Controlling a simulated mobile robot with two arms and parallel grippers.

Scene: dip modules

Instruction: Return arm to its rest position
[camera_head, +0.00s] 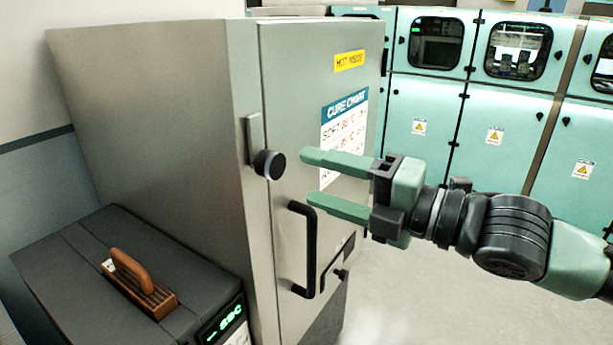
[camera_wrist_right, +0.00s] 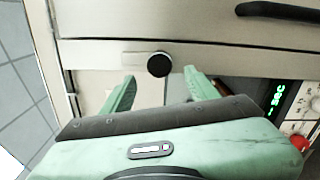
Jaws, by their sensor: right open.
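My right gripper (camera_head: 312,178) is open and empty in front of the door of a grey metal cabinet (camera_head: 165,120). Its two green fingers point left toward a round black knob (camera_head: 268,164) at the door's edge. In the right wrist view, the knob (camera_wrist_right: 159,64) shows beyond and between the spread fingertips (camera_wrist_right: 160,80), apart from them. A black bar handle (camera_head: 308,250) is on the door below the fingers. The door looks shut. My left gripper is not in view.
A dark box (camera_head: 60,255) with a glowing green display stands left of the cabinet. A brown wooden-handled tool (camera_head: 140,285) lies on it. A cure chart (camera_head: 343,125) and yellow label (camera_head: 349,61) are on the door. Green cabinets (camera_head: 480,125) line the back. Floor at lower right is clear.

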